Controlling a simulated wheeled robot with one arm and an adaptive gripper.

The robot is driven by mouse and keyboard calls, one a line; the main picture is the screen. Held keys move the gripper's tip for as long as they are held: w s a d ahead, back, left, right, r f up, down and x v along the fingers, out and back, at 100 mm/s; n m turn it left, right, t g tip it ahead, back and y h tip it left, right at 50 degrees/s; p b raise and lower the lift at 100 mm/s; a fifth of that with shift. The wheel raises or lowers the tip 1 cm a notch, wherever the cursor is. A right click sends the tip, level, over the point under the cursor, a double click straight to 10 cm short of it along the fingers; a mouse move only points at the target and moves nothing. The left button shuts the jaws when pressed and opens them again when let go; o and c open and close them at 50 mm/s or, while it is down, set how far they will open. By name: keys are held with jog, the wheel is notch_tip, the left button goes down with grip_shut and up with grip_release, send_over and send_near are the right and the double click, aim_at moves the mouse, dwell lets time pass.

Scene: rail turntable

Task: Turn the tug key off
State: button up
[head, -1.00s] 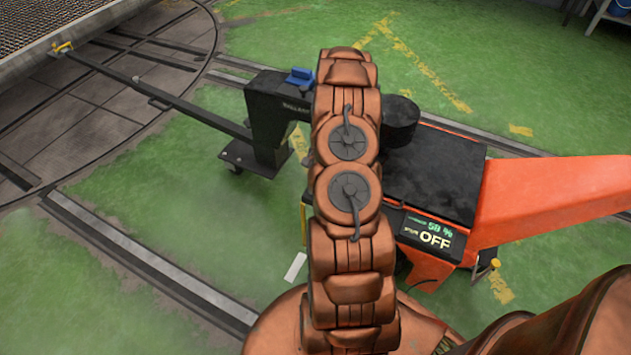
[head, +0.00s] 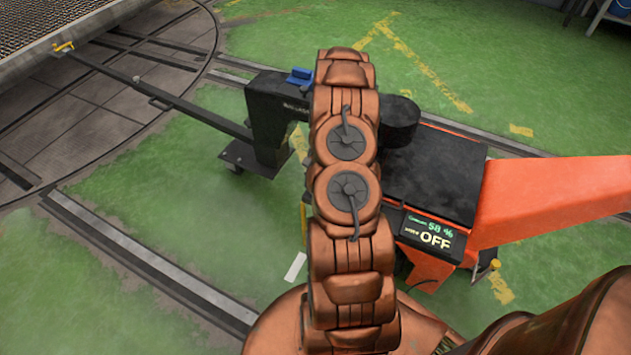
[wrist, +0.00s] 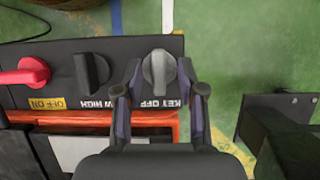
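The orange tug (head: 430,180) with a black top stands right of centre in the head view, partly behind my arm. Its small display (head: 430,235) reads 58 % and OFF in large letters. In the wrist view, the grey tug key (wrist: 159,72) is on a black panel above a label reading KEY OFF. My gripper (wrist: 159,68) has one finger on each side of the key. The fingertips are apart, with what look like narrow gaps beside the key; contact is hard to tell. The head view hides the gripper and key behind my arm.
Left of the key on the panel are a black knob (wrist: 93,73) and a red knob (wrist: 28,72). A long dark bar (head: 190,105) runs from the tug toward the turntable (head: 110,85). Green floor is open in front, crossed by a rail (head: 140,260).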

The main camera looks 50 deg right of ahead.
jog(key=v, duration=1.2)
dwell(0.6)
